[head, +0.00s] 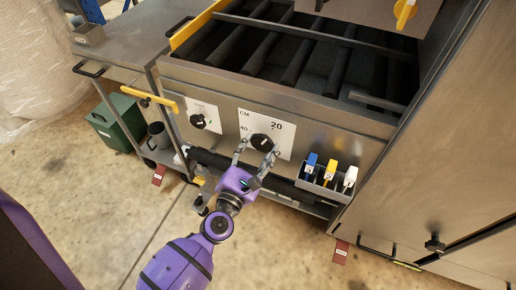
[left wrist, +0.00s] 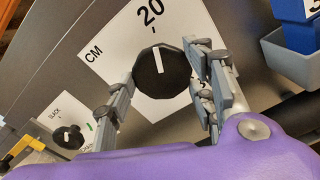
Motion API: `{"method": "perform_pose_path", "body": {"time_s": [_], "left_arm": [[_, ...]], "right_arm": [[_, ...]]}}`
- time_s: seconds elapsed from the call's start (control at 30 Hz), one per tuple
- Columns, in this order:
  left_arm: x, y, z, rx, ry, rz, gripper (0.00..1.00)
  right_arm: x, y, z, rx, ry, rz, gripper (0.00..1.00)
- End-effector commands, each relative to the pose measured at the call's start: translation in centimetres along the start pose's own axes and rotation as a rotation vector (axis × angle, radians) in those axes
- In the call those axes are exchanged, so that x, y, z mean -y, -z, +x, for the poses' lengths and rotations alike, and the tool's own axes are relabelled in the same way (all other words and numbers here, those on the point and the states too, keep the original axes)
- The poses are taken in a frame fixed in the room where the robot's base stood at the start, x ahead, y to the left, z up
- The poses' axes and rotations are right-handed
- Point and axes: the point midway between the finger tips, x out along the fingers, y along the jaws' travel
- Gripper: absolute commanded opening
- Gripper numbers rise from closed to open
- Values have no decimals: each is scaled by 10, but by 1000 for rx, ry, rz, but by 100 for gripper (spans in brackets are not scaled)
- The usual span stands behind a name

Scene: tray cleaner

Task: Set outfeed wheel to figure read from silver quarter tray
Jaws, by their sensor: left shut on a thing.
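The outfeed wheel is a black knob (head: 261,142) on a white plate marked CM, with 20 and 40 readable in the head view. In the left wrist view the knob (left wrist: 150,82) has a white pointer line directed toward the tick below 20. My left gripper (head: 257,149) is shut on the knob, one finger on each side; its fingers also show in the left wrist view (left wrist: 164,82). The fingers hide part of the plate. I cannot make out a silver quarter tray. My right gripper is not in view.
A smaller knob (head: 198,121) on its own white plate is to the left. Blue, yellow and white labelled items (head: 330,172) stand in a holder to the right. Dark rollers (head: 300,58) lie above the panel. A green bin (head: 115,122) stands at the left.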

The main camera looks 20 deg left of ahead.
Motion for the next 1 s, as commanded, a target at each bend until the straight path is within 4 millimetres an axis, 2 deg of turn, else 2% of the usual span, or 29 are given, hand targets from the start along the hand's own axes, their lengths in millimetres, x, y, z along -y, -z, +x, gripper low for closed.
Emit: {"method": "perform_pose_path", "body": {"time_s": [0.03,0.23,0.27,0.37,0.4,0.77,0.87,1.0], "left_arm": [[-6,-3,2,6,-12,1,23],[-6,-3,2,6,-14,2,23],[-6,-3,2,6,-14,2,51],[-6,-3,2,6,-13,3,64],[-6,-3,2,6,-12,3,65],[-2,0,-5,1,-5,3,65],[-2,1,-18,-1,-3,4,65],[-2,1,-47,-1,-2,7,65]], "right_arm": [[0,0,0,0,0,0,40],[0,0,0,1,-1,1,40],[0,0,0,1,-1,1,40],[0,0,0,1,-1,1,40],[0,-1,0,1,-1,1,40],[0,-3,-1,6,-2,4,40],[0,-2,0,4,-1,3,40],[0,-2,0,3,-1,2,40]]}}
